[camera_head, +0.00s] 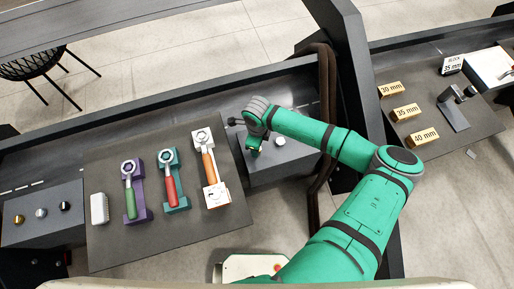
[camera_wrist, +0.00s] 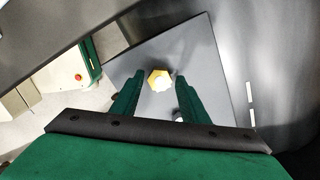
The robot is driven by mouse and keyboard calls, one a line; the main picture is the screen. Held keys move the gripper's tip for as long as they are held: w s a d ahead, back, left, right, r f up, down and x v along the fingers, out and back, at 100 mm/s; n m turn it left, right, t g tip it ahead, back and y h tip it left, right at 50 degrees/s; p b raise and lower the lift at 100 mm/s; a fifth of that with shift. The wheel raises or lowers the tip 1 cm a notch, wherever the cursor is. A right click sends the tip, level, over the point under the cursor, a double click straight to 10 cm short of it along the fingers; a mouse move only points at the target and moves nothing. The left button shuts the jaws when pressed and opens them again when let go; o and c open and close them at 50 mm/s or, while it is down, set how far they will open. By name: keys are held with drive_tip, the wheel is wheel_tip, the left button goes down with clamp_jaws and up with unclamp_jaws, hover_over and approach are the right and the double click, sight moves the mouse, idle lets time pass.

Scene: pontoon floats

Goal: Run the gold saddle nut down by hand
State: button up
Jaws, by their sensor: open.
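The gold nut (camera_wrist: 158,79) is a six-sided piece on the grey block face in the wrist view. It sits between the two green fingers of my gripper (camera_wrist: 158,86), which are apart, with a gap on each side of the nut. In the head view my gripper (camera_head: 254,150) points down over the grey block (camera_head: 262,176) in the middle. The nut is hidden there by my gripper and wrist. I cannot tell from these views how high the nut sits or whether the fingertips are level with it.
A silver round piece (camera_head: 280,141) stands on the same block, close right of my gripper. Wrenches in purple, teal and white holders (camera_head: 217,194) lie left. Gold size blocks (camera_head: 406,112) are at right. A dark post (camera_head: 352,75) rises beside my arm.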

drive_tip(key=n, duration=0.4)
drive_tip(key=shift+d, duration=0.15)
drive_tip(key=n, duration=0.2)
drive_tip(key=shift+n, duration=0.4)
drive_tip(key=n, duration=0.2)
drive_tip(key=shift+a+n, duration=0.2)
drive_tip(key=shift+n, duration=0.1)
drive_tip(key=n, duration=0.4)
drive_tip(key=shift+n, duration=0.4)
drive_tip(key=n, duration=0.4)
drive_tip(key=shift+n, duration=0.3)
drive_tip(key=c, duration=0.9)
drive_tip(key=shift+o, duration=0.2)
drive_tip(key=m, duration=0.5)
drive_tip(key=shift+d, duration=0.1)
drive_tip(key=m, duration=0.4)
drive_tip(key=shift+m, duration=1.5)
